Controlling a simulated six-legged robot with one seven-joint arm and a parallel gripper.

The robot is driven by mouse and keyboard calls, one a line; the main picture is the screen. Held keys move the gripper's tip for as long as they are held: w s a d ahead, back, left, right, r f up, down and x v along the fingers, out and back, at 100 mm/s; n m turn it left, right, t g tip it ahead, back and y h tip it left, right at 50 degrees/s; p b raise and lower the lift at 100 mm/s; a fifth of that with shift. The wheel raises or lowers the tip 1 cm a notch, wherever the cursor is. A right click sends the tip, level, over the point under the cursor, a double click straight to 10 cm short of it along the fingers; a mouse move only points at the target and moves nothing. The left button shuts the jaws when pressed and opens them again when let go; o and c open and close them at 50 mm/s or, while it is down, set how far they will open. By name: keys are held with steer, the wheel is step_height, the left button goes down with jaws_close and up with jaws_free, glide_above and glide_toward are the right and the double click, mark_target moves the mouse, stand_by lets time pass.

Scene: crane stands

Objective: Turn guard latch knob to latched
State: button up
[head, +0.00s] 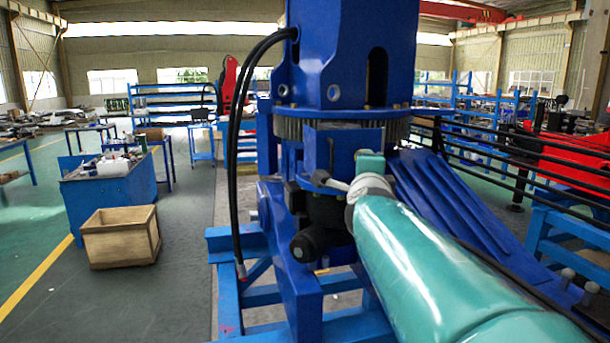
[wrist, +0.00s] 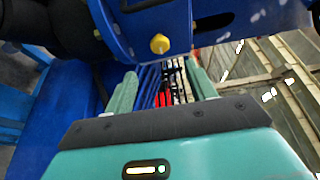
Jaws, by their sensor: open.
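A small yellow hex-shaped knob (wrist: 160,44) sits on the blue crane body in the wrist view, just beyond my fingertips and near the top middle. I cannot tell for sure that it is the guard latch knob, and no latch marking is readable. My gripper (wrist: 164,80) is open, with two pale green fingers apart and nothing between them. The knob appears above the gap between the fingers, apart from both. In the head view, my teal arm reaches to the blue crane stand (head: 345,50), and my fingers cannot be made out there.
Black hoses (head: 236,130) hang down the crane's left side. Blue sloping panels (head: 450,205) and black rails (head: 500,160) stand to the right. A wooden crate (head: 120,238) and a blue workbench (head: 105,195) stand at left, with open floor around them.

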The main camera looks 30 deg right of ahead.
steer(key=v, duration=0.2)
steer(key=shift+s+a, duration=0.15)
steer(key=shift+s, duration=0.05)
steer(key=a+f+n+y, duration=0.5)
steer(key=a+n, duration=0.2)
steer(key=a, duration=0.2)
steer(key=a+f+n+y, duration=0.4)
steer(key=a+f+n, duration=0.2)
steer(key=a, duration=0.3)
steer(key=s+a+f+n+g+y, duration=0.1)
steer(key=s+a+f+n+g, duration=0.3)
steer(key=s+f+n, duration=0.2)
steer(key=s+a+f+n+g+y, duration=0.1)
steer(key=s+a+f+n+g, duration=0.3)
steer(key=s+f+n, duration=0.3)
step_height(320, 180, down, 2)
steer(key=shift+s+a+f, duration=0.25)
steer(key=shift+s+a, duration=0.15)
steer(key=shift+a, duration=0.2)
steer(key=c, duration=0.4)
